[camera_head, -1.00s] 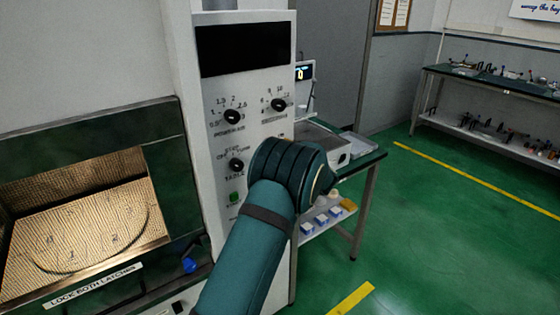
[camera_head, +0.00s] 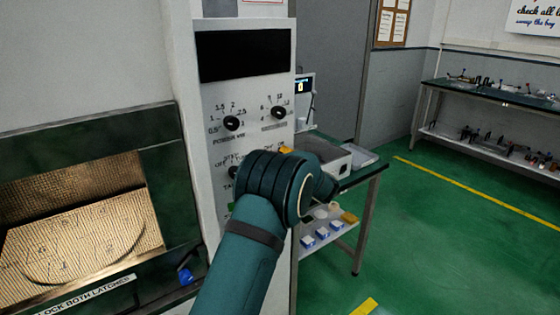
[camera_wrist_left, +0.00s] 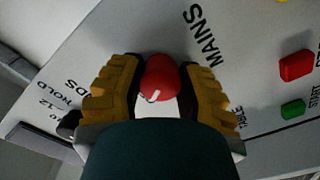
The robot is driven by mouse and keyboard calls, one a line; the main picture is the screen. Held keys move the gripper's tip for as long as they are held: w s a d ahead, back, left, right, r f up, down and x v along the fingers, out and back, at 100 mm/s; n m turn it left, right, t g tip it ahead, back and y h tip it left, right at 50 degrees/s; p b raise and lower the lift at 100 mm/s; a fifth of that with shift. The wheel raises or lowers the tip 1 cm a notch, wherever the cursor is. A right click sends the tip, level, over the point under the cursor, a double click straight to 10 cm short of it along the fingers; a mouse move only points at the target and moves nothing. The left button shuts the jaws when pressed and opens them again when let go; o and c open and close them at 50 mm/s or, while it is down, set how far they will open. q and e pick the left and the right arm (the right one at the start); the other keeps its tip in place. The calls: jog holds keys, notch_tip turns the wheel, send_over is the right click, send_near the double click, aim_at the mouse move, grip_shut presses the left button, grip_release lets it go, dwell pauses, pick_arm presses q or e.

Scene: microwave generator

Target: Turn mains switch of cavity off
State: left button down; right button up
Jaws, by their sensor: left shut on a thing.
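The mains switch is a red knob (camera_wrist_left: 160,78) with a white mark, beside the printed word MAINS on the pale control panel (camera_wrist_left: 130,35). In the left wrist view my left gripper (camera_wrist_left: 158,72) has its yellow and black fingers on either side of this knob and is shut on it. In the head view my left arm covers the lower right of the panel (camera_head: 212,100), hiding the knob and most of the gripper. My right gripper is in neither view.
Two black dials (camera_head: 231,123) sit higher on the panel, with another black knob partly behind my arm. In the wrist view a red button (camera_wrist_left: 296,66) and a green button (camera_wrist_left: 293,109) lie to the right. The lit cavity (camera_head: 75,220) is at left; a bench (camera_head: 360,180) stands beyond the panel.

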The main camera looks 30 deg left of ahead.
pick_arm(q)
jog(key=c, duration=0.5)
grip_release()
jog(key=v, duration=1.2)
jog(key=shift+f, duration=0.15)
